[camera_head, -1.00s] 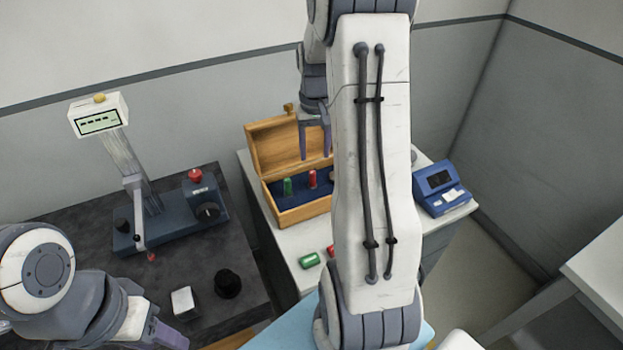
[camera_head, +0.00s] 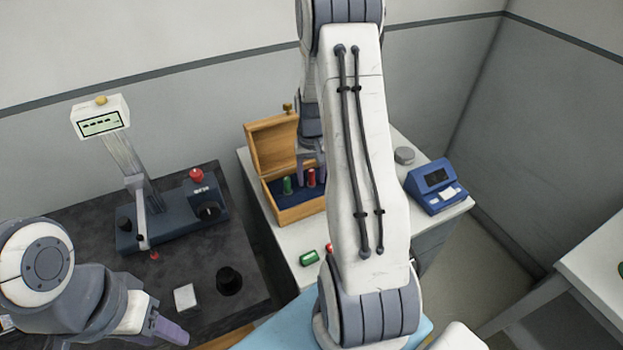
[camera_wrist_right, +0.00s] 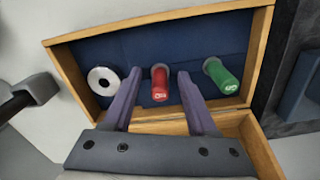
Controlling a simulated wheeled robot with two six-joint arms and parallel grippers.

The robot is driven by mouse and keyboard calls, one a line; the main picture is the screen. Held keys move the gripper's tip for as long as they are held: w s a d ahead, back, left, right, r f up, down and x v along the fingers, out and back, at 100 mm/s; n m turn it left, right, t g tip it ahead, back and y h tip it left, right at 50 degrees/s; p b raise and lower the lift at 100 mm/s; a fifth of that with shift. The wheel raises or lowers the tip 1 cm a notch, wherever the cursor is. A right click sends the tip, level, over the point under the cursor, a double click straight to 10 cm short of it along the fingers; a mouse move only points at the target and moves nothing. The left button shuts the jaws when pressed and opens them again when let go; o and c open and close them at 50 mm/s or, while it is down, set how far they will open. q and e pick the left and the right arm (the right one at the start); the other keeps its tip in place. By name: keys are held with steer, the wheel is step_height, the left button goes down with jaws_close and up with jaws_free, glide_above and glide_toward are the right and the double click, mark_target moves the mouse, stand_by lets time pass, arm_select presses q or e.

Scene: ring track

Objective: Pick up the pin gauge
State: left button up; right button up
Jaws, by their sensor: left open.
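The open wooden box (camera_head: 300,212) on the white side table holds a red-topped cylinder (camera_head: 311,178) and a green-topped cylinder (camera_head: 287,185), both upright in its dark blue lining. I cannot tell which piece is the pin gauge. My right gripper (camera_head: 309,172) is over the box. In the right wrist view my right gripper (camera_wrist_right: 156,74) is open, with its fingers either side of the red cylinder (camera_wrist_right: 160,83) and nothing held. The green cylinder (camera_wrist_right: 221,79) stands outside the fingers. My left gripper (camera_head: 166,338) is open at the lower left, partly cut off.
A white ring (camera_wrist_right: 103,81) sits in the box. A green piece (camera_head: 309,258) lies on the white table, with a red one partly hidden by my arm. A blue device (camera_head: 436,188) stands at right.

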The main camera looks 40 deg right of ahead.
jaws_close()
